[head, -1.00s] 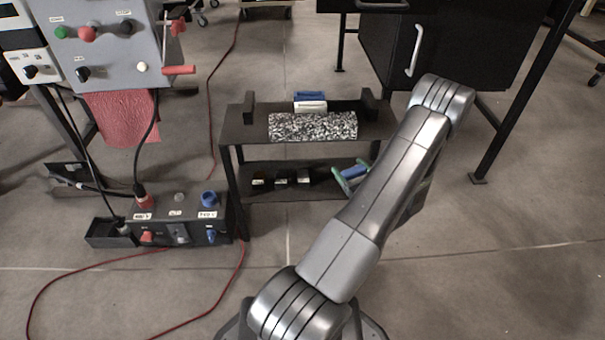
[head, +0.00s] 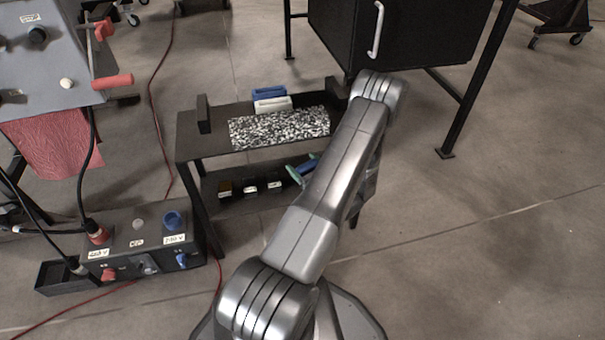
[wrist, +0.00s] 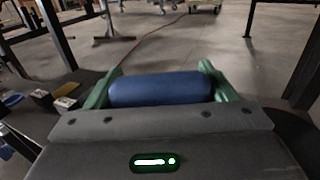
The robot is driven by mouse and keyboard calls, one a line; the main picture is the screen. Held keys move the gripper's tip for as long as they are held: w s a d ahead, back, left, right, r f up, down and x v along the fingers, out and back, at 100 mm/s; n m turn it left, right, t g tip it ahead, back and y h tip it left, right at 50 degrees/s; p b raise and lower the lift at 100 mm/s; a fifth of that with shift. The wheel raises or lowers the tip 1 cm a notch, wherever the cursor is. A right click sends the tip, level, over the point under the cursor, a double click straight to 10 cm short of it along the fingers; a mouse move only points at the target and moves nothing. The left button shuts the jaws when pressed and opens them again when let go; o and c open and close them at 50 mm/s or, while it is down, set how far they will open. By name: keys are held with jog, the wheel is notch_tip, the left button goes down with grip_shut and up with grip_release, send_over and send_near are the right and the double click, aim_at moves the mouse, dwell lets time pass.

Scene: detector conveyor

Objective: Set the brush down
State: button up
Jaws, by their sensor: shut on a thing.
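My gripper (head: 303,170) has green fingers and shows at the right part of the small dark stand, at about the height of its lower shelf (head: 235,205). Its fingers (wrist: 160,76) are shut on a blue cylinder, which looks like the brush's handle (wrist: 160,90). The handle lies crosswise between the fingers in the wrist view and shows as a small blue piece in the head view (head: 309,167). The rest of the brush is hidden. I cannot tell whether it touches the shelf.
Several small dark blocks with labels (head: 250,188) stand on the lower shelf, left of my gripper. The top shelf (head: 190,150) bears a speckled slab (head: 280,127) and blue and white pieces (head: 271,100). A socket box (head: 140,243) stands on the floor at left.

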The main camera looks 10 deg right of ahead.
jog(key=shift+f+b, duration=0.45)
jog(key=shift+f, duration=1)
jog(key=shift+f, duration=0.15)
jog(key=o, duration=0.8)
jog(key=shift+o, duration=0.2)
jog(key=shift+r, duration=0.2)
jog(key=p+v, duration=0.3)
jog(key=v, duration=0.9)
